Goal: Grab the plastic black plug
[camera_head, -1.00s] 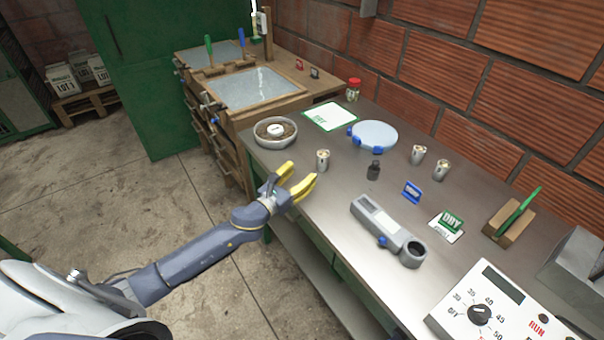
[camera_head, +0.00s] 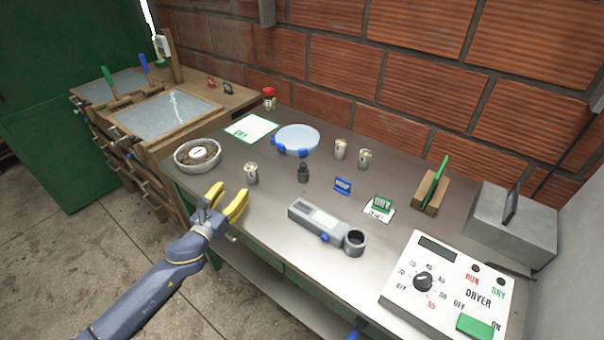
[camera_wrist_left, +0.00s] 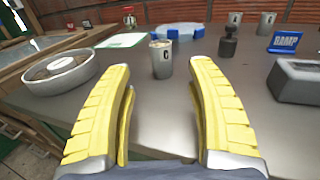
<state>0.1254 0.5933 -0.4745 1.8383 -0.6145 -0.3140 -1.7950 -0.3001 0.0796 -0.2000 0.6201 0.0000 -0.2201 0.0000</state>
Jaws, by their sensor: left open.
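The black plug (camera_head: 303,173) stands upright on the grey metal table, between a metal cup and a blue sign. It also shows in the left wrist view (camera_wrist_left: 228,42), beyond and to the right of my fingers. My left gripper (camera_head: 229,197), with yellow fingers, is open and empty at the table's front edge, to the left of the plug and apart from it. In the left wrist view the open left gripper (camera_wrist_left: 160,75) has the cup marked C beyond the gap between its fingers. My right gripper is not in view.
The metal cup (camera_head: 251,173) stands close beyond my left gripper. A bowl (camera_head: 198,154) is to its left. A grey handheld device (camera_head: 318,221) lies in front of the plug, and a round blue-white dish (camera_head: 297,138) behind it. A dryer panel (camera_head: 447,286) is at right.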

